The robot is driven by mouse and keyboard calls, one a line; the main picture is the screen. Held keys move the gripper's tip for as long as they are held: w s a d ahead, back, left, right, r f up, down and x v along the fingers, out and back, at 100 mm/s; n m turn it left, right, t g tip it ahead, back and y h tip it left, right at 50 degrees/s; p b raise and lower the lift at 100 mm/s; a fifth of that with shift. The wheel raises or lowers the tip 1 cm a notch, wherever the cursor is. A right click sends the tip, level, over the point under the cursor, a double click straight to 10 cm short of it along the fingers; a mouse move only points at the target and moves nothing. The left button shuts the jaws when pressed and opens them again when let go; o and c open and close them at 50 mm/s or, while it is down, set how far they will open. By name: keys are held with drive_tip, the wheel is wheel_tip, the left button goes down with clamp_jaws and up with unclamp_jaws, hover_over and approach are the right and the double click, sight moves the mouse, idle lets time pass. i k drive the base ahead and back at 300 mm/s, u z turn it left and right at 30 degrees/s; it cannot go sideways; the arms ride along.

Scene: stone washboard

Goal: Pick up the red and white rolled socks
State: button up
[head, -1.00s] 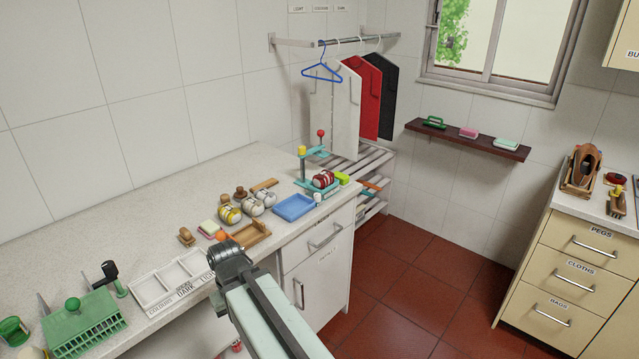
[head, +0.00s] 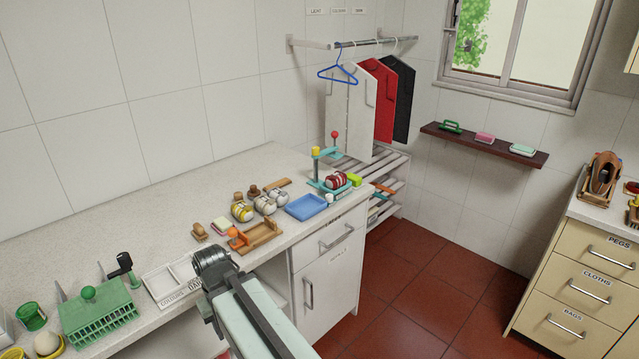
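The red and white rolled socks (head: 336,180) sit on the teal press-like stand (head: 318,186) near the right end of the stone counter. A yellow-topped post and a red-knobbed part of the stand rise beside and behind them. My arm comes up from the bottom centre, and its dark end (head: 212,262) is over the counter's front edge, left of and well apart from the socks. The gripper's fingers cannot be made out, so its opening is unclear.
A blue tray (head: 306,207), grey-white rolled socks (head: 265,205), yellow striped socks (head: 242,212) and a wooden tray (head: 256,236) lie between my arm and the red socks. A sectioned white tray (head: 160,286) and green rack (head: 98,312) are left. Red floor is open at right.

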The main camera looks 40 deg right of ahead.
sight(334, 181)
drive_tip(key=u, duration=2.35)
drive_tip(key=k, duration=2.3)
drive_tip(key=z, duration=1.1)
drive_tip(key=i, duration=1)
drive_tip(key=u, duration=0.1)
